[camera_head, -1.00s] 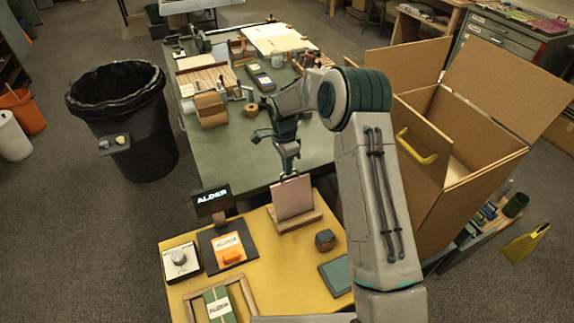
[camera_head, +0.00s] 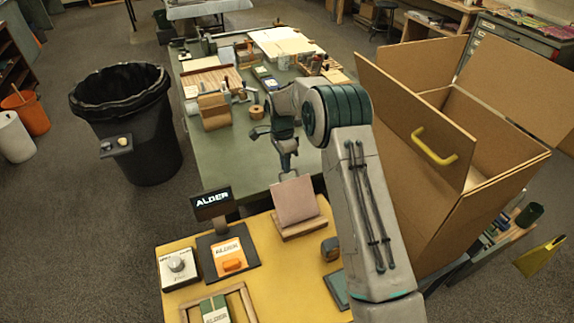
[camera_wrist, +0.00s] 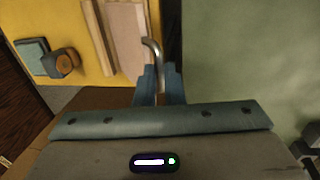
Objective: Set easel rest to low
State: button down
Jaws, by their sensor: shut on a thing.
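The easel rest (camera_head: 296,203) is a pinkish board leaning on a wooden base at the back of the yellow work surface. In the wrist view, its board (camera_wrist: 127,35) is at the top, left of centre. My gripper (camera_head: 287,170) is just behind the board's top edge. In the wrist view, my gripper's blue fingers (camera_wrist: 159,80) are shut on a bent grey metal rod (camera_wrist: 153,52) beside the board. Where the rod joins the easel is not clear. The board looks steeply tilted; its support behind is hidden.
A sign reading ALDER (camera_head: 212,198), a dial box (camera_head: 178,268), an orange block (camera_head: 231,258) and a wooden frame (camera_head: 250,305) stand left of or before the easel. A dark small block (camera_head: 330,248) is at right. A large cardboard box (camera_head: 420,150) stands right.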

jog(key=shift+w+a, duration=0.15)
jog(key=shift+w, duration=0.15)
jog(key=c, duration=1.8)
grip_release()
jog(key=shift+o, duration=1.4)
jog(key=shift+w+a+f, duration=0.15)
jog(key=shift+w+f, duration=0.15)
jog(key=shift+s+r, duration=0.1)
notch_tip(320, 180, up, 14)
jog(key=w+b, duration=0.1)
jog(key=shift+w+a+f+b, duration=0.2)
jog(key=shift+w+a+b, duration=0.15)
jog(key=shift+w, duration=0.05)
